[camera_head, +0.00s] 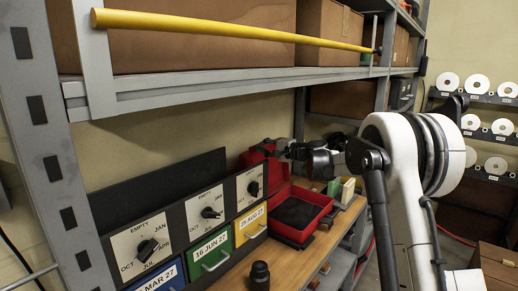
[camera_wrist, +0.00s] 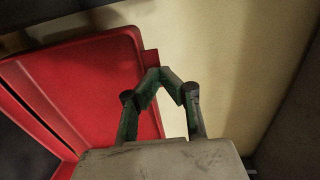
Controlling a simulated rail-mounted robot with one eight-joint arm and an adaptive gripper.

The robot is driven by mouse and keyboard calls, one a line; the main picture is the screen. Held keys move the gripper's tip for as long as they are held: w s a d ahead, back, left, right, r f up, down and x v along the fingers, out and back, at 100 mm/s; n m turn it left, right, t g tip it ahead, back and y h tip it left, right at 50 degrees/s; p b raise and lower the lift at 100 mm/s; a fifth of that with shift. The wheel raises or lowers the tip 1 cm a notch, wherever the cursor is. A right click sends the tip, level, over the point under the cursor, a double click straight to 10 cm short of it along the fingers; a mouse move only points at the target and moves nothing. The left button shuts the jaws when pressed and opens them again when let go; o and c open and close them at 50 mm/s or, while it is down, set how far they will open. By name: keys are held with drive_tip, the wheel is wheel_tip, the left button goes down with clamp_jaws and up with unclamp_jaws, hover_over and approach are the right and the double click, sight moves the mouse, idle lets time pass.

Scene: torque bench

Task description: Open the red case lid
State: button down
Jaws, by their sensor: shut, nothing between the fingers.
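The red case (camera_head: 318,222) sits on the wooden bench with its dark lined inside showing. Its red lid (camera_head: 270,177) stands raised at the back, near the wall and the dial panel. My gripper (camera_head: 268,149) is at the lid's upper edge. In the wrist view the lid (camera_wrist: 95,80) fills the left side, and a small red tab (camera_wrist: 150,58) sticks out from its edge. My gripper (camera_wrist: 160,74) shows there with its fingertips together and empty, close by this tab. I cannot tell whether they touch it.
A dial panel (camera_head: 175,222) with coloured, dated drawers stands left of the case. A small black object (camera_head: 260,275) stands on the bench (camera_head: 285,268) in front. Small boxes (camera_head: 345,190) stand right of the case. A shelf with a yellow pole (camera_head: 230,27) runs above.

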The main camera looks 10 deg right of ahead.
drive_tip(key=v, duration=1.2)
drive_tip(key=s+a+n+g+h, duration=0.2)
drive_tip(key=s+a, duration=0.3)
drive_tip(key=s, duration=0.7)
drive_tip(key=s+a+n+g+h, duration=0.25)
drive_tip(key=s+a, duration=0.25)
drive_tip(key=s, duration=0.7)
drive_tip(key=s+d+f+n+h, duration=0.1)
drive_tip(key=s+f+h, duration=0.1)
drive_tip(key=s, duration=0.7)
drive_tip(key=s+d+f+n+h, duration=0.1)
drive_tip(key=s+f+n+h, duration=0.1)
drive_tip(key=s+f, duration=0.3)
drive_tip(key=s+d+f+n+h, duration=0.2)
drive_tip(key=s+f, duration=0.1)
drive_tip(key=s, duration=1)
drive_tip(key=shift+f+g+h, duration=0.35)
